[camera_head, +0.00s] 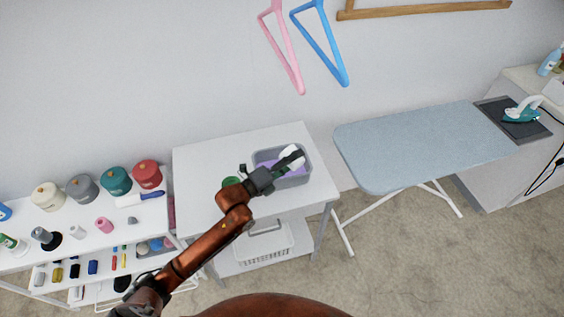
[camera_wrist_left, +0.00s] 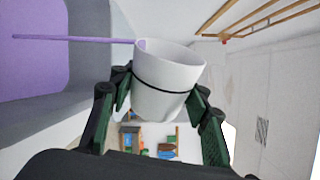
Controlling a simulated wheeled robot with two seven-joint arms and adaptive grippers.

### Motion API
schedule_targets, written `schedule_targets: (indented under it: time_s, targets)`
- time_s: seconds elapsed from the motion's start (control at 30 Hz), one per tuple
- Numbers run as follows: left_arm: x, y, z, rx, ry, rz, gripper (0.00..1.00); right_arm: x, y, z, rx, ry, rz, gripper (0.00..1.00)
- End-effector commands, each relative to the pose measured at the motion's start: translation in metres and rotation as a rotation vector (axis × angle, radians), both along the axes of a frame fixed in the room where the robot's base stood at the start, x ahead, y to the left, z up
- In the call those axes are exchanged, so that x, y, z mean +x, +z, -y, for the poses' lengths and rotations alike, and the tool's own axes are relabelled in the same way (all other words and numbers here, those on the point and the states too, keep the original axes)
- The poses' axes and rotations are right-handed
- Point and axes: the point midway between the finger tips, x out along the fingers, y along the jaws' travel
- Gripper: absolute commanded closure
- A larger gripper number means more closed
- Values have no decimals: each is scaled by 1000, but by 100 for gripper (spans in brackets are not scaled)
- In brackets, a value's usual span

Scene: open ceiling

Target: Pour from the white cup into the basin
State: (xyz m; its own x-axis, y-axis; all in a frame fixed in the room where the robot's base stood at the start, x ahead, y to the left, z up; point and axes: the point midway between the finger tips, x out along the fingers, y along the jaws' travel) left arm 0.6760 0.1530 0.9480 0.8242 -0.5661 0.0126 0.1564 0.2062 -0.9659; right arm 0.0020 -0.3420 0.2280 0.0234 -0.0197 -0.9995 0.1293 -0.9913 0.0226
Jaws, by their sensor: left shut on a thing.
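My left gripper (camera_head: 283,164) is shut on the white cup (camera_head: 291,154) and holds it above the grey basin (camera_head: 298,181). The left wrist view shows the cup (camera_wrist_left: 170,75) between the two dark fingers, with a thin dark line around it. A thin purple stream (camera_wrist_left: 80,40) runs from the cup's rim to purple liquid (camera_wrist_left: 30,55) in the basin (camera_wrist_left: 88,60). The cup is tilted, and its inside is mostly hidden. Purple also shows inside the basin in the head view. My right gripper is not in view.
The basin stands on a white table (camera_head: 205,160). A shelf with several lidded pots is on the left. An ironing board (camera_head: 420,145) stands to the right. Hangers (camera_head: 320,45) hang above.

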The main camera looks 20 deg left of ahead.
Motion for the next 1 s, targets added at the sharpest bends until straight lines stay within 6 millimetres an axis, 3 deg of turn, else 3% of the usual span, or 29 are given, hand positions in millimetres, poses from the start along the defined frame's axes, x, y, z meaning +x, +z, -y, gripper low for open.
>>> schedule_targets:
  time_s: [1.0]
  targets:
    - [5,3,-8,-95,-1,-60,84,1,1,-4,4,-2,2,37]
